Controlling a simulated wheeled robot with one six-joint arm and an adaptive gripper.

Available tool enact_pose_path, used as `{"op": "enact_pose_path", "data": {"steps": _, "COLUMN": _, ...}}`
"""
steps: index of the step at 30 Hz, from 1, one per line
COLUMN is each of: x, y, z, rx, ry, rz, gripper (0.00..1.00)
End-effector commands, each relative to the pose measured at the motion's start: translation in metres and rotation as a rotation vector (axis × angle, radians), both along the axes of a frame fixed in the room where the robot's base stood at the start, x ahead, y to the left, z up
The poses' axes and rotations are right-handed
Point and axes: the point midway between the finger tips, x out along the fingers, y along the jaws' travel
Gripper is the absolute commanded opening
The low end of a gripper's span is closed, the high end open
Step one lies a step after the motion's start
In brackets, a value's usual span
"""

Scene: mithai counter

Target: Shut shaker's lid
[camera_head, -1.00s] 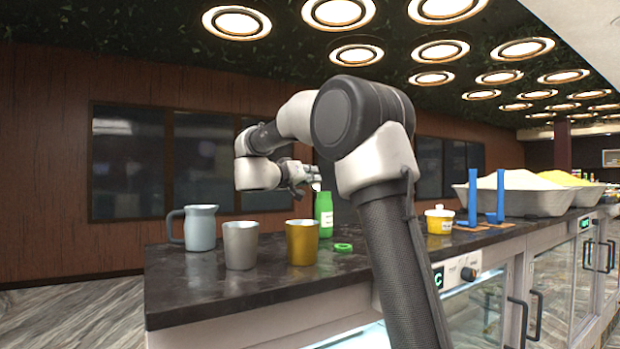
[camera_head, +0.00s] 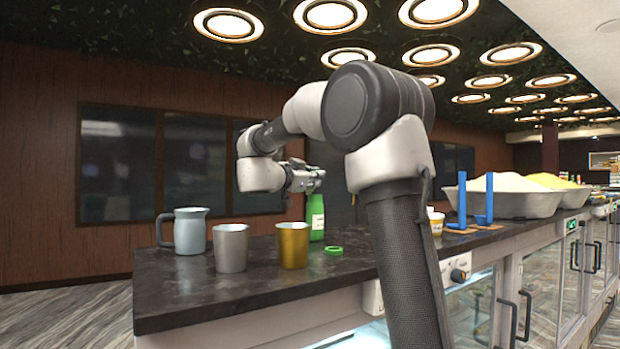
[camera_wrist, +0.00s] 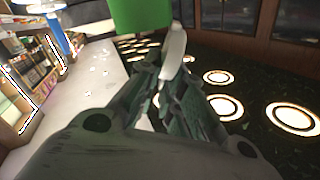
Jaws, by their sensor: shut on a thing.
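The shaker (camera_head: 316,217) is a green bottle with a white label, upright on the dark counter behind the cups. In the wrist view its green body (camera_wrist: 140,14) shows at the top edge. A thin pale piece, the shaker's lid (camera_wrist: 175,52), stands out from the green end between my fingers. My gripper (camera_head: 316,180) is just above the shaker's top, and in the wrist view its fingers (camera_wrist: 165,82) are closed on the lid. The fingers hide part of the lid, and its hinge cannot be made out.
A grey-blue jug (camera_head: 190,231), a silver cup (camera_head: 230,249) and a gold cup (camera_head: 293,246) stand left of the shaker. A green ring (camera_head: 334,251) lies in front of it. A yellow tub (camera_head: 436,222) and blue stands (camera_head: 462,200) are to the right. The counter's front left (camera_head: 190,290) is clear.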

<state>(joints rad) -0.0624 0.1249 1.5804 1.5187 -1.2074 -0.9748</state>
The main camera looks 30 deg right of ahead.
Motion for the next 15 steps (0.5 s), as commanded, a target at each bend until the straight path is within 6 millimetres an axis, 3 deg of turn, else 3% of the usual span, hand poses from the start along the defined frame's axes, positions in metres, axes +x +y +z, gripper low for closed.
{"op": "enact_pose_path", "data": {"steps": 15, "x": -0.018, "y": -0.008, "z": -0.015, "rx": 0.183, "ry": -0.393, "rz": -0.001, "gripper": 0.0}}
